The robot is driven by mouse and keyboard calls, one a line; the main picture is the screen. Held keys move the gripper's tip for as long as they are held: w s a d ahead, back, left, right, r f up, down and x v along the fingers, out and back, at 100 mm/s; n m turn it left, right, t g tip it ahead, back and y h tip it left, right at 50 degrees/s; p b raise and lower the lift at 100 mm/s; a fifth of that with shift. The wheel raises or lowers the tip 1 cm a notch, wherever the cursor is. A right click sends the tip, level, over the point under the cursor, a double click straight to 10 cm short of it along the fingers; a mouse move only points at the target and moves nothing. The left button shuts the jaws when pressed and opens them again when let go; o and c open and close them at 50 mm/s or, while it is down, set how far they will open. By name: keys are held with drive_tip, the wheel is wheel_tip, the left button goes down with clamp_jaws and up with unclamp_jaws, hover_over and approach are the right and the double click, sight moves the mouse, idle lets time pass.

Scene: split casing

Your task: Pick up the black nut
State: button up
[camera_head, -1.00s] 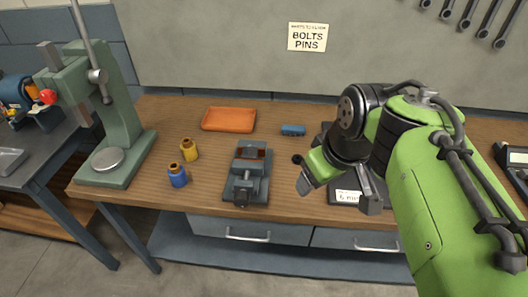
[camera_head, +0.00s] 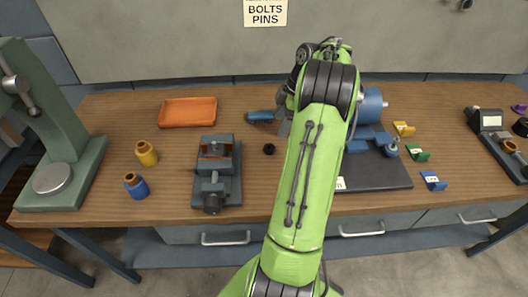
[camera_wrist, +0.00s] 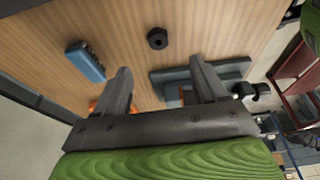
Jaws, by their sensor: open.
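The black nut (camera_head: 269,149) lies on the wooden bench, between the grey vise and my green arm. It also shows in the wrist view (camera_wrist: 157,38), flat on the wood, beyond and between my fingertips. My gripper (camera_wrist: 160,78) is open and empty, its two grey fingers spread apart. The nut is clear of both fingers.
The grey vise (camera_head: 217,186) stands left of the nut. A blue object (camera_head: 260,117) lies behind it, with an orange tray (camera_head: 188,112) further left. A blue machine (camera_head: 372,106) on a dark base and several coloured blocks stand to the right.

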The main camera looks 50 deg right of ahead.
sight(271, 144)
drive_tip(key=b+x, duration=0.3)
drive_tip(key=x, duration=0.8)
drive_tip(key=shift+w, duration=0.15)
drive_tip(key=shift+r, duration=0.15)
drive_tip(key=shift+c, duration=0.2)
drive_tip(key=c, duration=1.2)
